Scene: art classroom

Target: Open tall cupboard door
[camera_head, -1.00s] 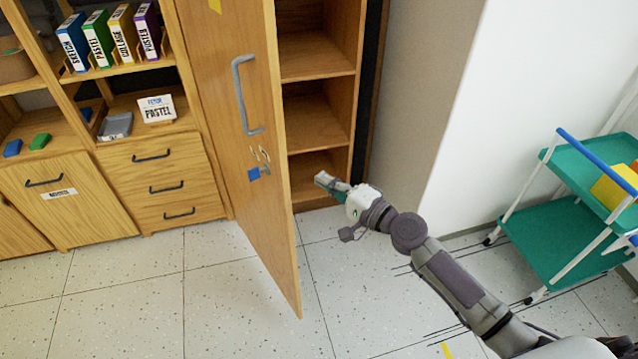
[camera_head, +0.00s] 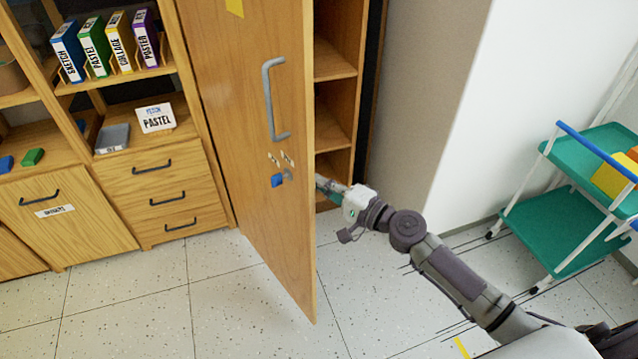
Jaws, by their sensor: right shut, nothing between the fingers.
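The tall cupboard's wooden door (camera_head: 245,110) stands partly open, hinged on its left side, with a grey bar handle (camera_head: 268,100) on its front face. Shelves of the tall cupboard (camera_head: 336,60) show to the right of the door's free edge. My right gripper (camera_head: 327,184) is shut and empty. It is at the inner side of the door, just right of the free edge and low in front of the cupboard opening. The door edge hides its tips, so I cannot tell whether they touch the door. My left gripper is not in view.
A blue tag (camera_head: 278,180) is on the door below the handle. Shelves with binders (camera_head: 95,45) and drawers (camera_head: 165,200) stand left. A green trolley (camera_head: 565,230) stands right. The floor (camera_head: 130,310) in front is clear.

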